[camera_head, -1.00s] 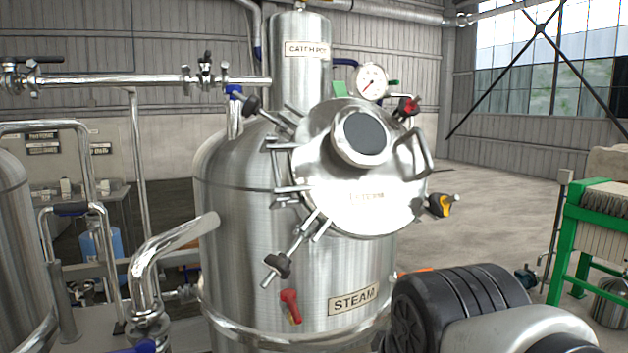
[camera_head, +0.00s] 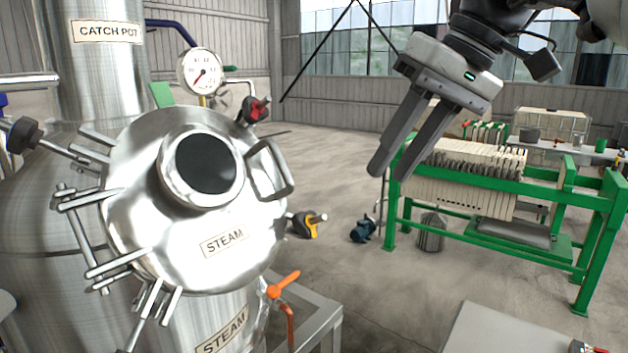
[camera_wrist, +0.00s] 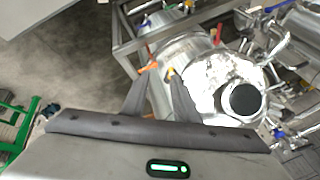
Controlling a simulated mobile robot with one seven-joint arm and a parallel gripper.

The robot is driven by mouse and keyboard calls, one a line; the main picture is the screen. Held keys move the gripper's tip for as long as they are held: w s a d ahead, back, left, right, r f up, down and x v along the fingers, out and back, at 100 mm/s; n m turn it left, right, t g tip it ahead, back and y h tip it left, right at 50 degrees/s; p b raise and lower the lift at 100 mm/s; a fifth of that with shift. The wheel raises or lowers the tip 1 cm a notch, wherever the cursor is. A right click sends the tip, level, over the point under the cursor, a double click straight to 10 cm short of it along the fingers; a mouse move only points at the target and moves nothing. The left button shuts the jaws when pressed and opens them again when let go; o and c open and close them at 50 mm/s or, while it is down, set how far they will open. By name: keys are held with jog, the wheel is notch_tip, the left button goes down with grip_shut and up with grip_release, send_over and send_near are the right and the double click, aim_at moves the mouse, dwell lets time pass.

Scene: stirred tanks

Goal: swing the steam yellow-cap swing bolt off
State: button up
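The steam vessel's round lid (camera_head: 140,245) carries a STEAM label and a dark sight glass. The yellow-cap swing bolt (camera_head: 305,225) sticks out at the lid's lower right edge, its cap yellow and black. A small yellow patch by the right fingertip in the wrist view (camera_wrist: 172,72) may be this cap. My gripper (camera_head: 392,173) hangs in the air to the right of the lid and above the bolt, fingers pointing down and left. It is apart from the bolt. The wrist view also shows my gripper (camera_wrist: 158,74) with its fingers apart and nothing clearly held.
A red-cap bolt (camera_head: 254,110) is at the lid's upper right, beside the gauge (camera_head: 200,72). A handle (camera_head: 272,168) juts from the lid. An orange valve lever (camera_head: 283,285) stands below.

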notch_tip(320, 180, up, 6)
jog(key=w+n+p, duration=0.1)
jog(key=w+n, duration=0.1)
jog(key=n, duration=0.1)
jog(key=g+b, duration=0.1)
jog(key=b, duration=0.3)
send_near(324, 215)
jog(key=shift+y, duration=0.4)
jog(key=x, duration=0.8)
jog(key=shift+d+f, duration=0.2)
jog(key=shift+f, duration=0.2)
grip_shut()
